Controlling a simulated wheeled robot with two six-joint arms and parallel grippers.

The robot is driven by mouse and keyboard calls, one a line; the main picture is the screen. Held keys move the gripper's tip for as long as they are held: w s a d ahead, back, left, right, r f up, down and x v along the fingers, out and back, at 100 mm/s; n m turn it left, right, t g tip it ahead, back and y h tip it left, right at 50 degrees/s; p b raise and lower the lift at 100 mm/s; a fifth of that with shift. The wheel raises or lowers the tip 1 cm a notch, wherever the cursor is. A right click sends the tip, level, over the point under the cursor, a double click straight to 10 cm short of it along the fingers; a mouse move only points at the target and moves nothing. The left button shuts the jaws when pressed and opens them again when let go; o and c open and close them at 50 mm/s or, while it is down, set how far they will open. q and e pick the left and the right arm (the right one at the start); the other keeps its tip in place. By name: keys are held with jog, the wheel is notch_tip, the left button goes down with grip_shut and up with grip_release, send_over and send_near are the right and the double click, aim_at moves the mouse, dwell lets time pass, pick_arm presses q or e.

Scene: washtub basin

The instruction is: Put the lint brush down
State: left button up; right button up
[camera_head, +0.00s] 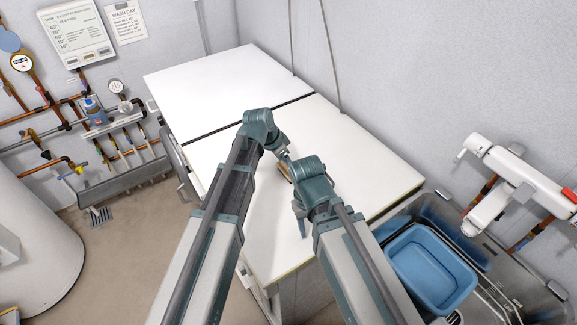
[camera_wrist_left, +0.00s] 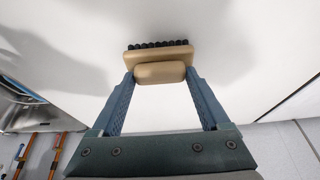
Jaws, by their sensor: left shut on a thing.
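The lint brush (camera_wrist_left: 158,54) has a tan body with a row of black bristles along its far edge. In the left wrist view its rounded tan grip sits between the fingers of my left gripper (camera_wrist_left: 161,76), which is shut on it. In the head view the left gripper (camera_head: 285,158) is over the white top, and only a small brown part of the brush (camera_head: 285,170) shows beside my right wrist. I cannot tell whether the brush touches the top. My right gripper (camera_head: 302,228) is mostly hidden by its own wrist and points down over the white top.
Two white appliance tops (camera_head: 225,88) stand side by side with a dark gap between them; their surfaces look clear. A metal sink with a blue basin (camera_head: 432,268) is at the right.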

pick_arm(q)
jog(key=shift+a+r, duration=0.1)
jog(key=o, duration=1)
jog(key=shift+f, duration=0.2)
jog(key=shift+c, duration=0.2)
jog(key=o, duration=0.3)
jog(key=shift+r, duration=0.1)
